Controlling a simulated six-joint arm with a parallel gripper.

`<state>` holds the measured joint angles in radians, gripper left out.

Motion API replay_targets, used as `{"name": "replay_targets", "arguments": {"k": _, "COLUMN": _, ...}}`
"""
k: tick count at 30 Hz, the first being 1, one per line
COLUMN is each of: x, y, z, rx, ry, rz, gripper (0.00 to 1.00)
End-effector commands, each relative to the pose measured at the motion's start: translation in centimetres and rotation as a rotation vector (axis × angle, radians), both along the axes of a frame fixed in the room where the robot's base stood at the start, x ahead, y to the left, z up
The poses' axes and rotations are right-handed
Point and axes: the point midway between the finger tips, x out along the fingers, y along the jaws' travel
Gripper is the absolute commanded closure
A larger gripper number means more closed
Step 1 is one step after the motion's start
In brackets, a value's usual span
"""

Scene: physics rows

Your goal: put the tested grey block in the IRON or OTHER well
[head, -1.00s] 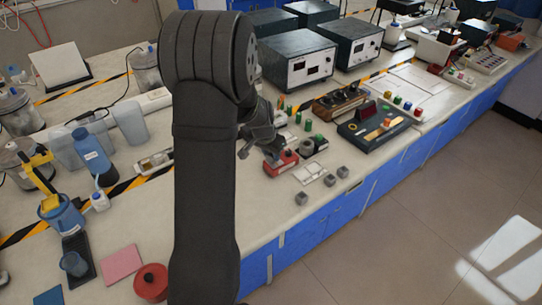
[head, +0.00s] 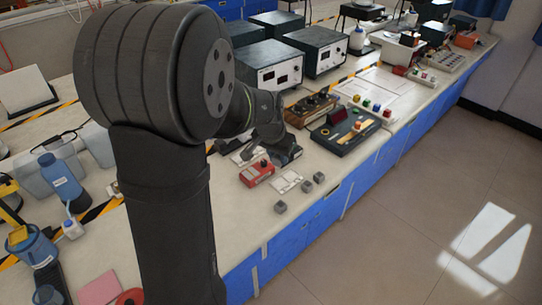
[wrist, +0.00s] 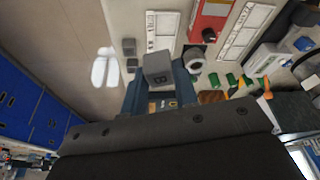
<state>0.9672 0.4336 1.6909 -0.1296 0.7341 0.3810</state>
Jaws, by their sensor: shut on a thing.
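My gripper (wrist: 158,84) is shut on a grey block (wrist: 157,62) in the wrist view; the block has a dark mark like a letter on its face. In the head view my gripper (head: 286,152) is beyond and to the right of the red box, near the black device; the held block cannot be made out there. Two white outlined cards with print, one (wrist: 163,27) and another (wrist: 243,32), lie on either side of the red box (wrist: 210,20) in the wrist view. I cannot read which is the IRON or OTHER well.
Loose grey blocks stand along the bench's front edge, one (head: 280,207), a second (head: 306,187) and a third (head: 319,177). The red box (head: 257,172) and a black device with coloured parts (head: 343,132) stand nearby. Several green pieces (wrist: 231,80) show in the wrist view.

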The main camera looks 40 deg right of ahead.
Motion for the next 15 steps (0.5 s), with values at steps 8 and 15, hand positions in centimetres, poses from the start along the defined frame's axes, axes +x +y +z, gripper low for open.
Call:
{"name": "replay_targets", "arguments": {"k": 8, "x": 1.0, "y": -2.1, "z": -1.2, "rx": -0.001, "ry": 0.002, "rz": -0.327, "gripper": 1.0}}
{"name": "replay_targets", "arguments": {"k": 15, "x": 1.8, "y": -4.1, "z": -2.4, "rx": -0.001, "ry": 0.003, "rz": -0.678, "gripper": 1.0}}
